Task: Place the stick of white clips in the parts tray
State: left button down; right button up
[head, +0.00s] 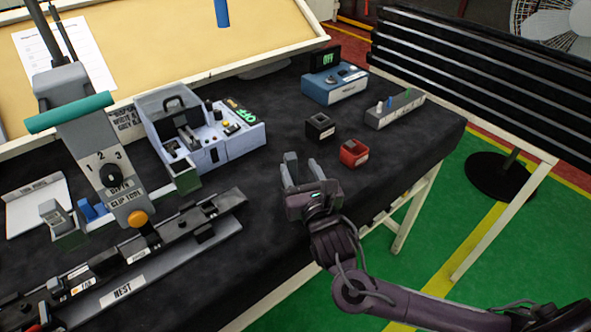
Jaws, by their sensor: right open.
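My right gripper (302,172) is open above the black table mat, fingers pointing away from me, with nothing seen between them. A grey rack (396,110) at the table's far right holds several small upright pieces, one blue and one or more pale. I cannot tell whether a pale one is the stick of white clips. No container is clearly marked as the parts tray; a small black box (319,127) and a small red box (354,152) stand just beyond my right gripper, apart from it. My left gripper is not in view.
A grey clip tool (95,140) with a teal handle stands at left, behind a long fixture labelled NEST (122,290). A pale machine (222,142) and a blue box reading OFF (334,85) stand farther back. The mat between the fixture and my right gripper is clear.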

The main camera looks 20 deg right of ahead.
aim_at(292, 160)
jog(key=shift+a, duration=0.2)
jog(key=w+p, duration=0.1)
jog(key=w, duration=0.6)
jog(key=shift+w+f, duration=0.15)
jog(key=shift+w, duration=0.15)
jog(key=shift+c, duration=0.4)
grip_shut()
